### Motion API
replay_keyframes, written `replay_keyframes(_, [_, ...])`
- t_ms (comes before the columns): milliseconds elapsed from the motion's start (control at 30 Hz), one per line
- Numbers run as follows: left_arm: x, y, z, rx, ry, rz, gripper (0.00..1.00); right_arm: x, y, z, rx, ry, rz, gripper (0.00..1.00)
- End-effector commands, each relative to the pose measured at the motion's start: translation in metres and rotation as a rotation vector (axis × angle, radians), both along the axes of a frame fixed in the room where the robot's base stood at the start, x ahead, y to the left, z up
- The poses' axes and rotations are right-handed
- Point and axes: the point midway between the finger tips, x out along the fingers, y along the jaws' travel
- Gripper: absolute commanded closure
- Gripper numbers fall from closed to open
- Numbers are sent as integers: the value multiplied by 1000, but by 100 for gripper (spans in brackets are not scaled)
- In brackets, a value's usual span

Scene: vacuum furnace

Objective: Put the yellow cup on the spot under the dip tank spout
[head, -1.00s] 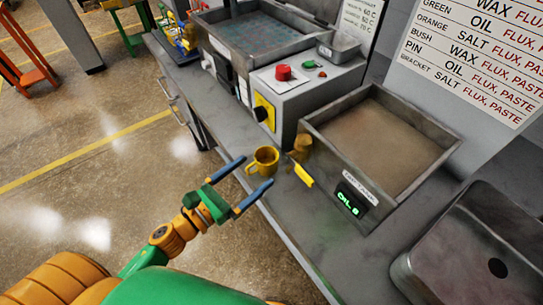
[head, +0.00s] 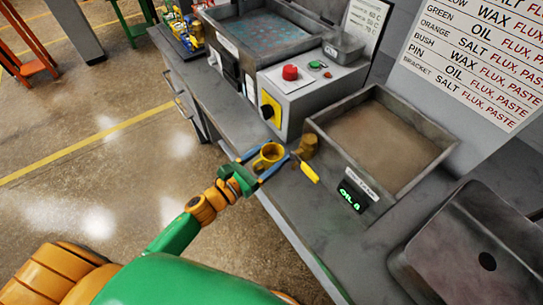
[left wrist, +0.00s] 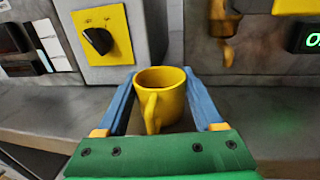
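The yellow cup (head: 268,155) stands upright on the grey bench near its front edge. In the left wrist view the cup (left wrist: 163,95) sits between my two blue fingers, its handle towards the palm. My left gripper (head: 264,165) is open around it, and I cannot tell whether either finger touches it. The dip tank (head: 335,152) has a brass spout (head: 308,146) with a yellow lever (head: 309,173), just right of the cup. The spout also shows in the left wrist view (left wrist: 226,28). The spot under the spout is not clearly visible. My right gripper is not in view.
A control box (head: 301,99) with a red button and yellow switch stands behind the cup. A green display (head: 351,197) is on the tank front. A dark sink (head: 470,240) lies at the right. Bare bench (head: 300,215) lies in front of the tank.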

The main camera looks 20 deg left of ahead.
Motion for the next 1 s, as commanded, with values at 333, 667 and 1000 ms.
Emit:
replay_keyframes(333, [0,0,5,3,-1,0,97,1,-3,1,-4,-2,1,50])
replay_keyframes(667, [-41,1,80,3,2,-4,97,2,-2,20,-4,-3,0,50])
replay_keyframes(1000, [-117,6,119,-2,5,4,97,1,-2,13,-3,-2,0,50])
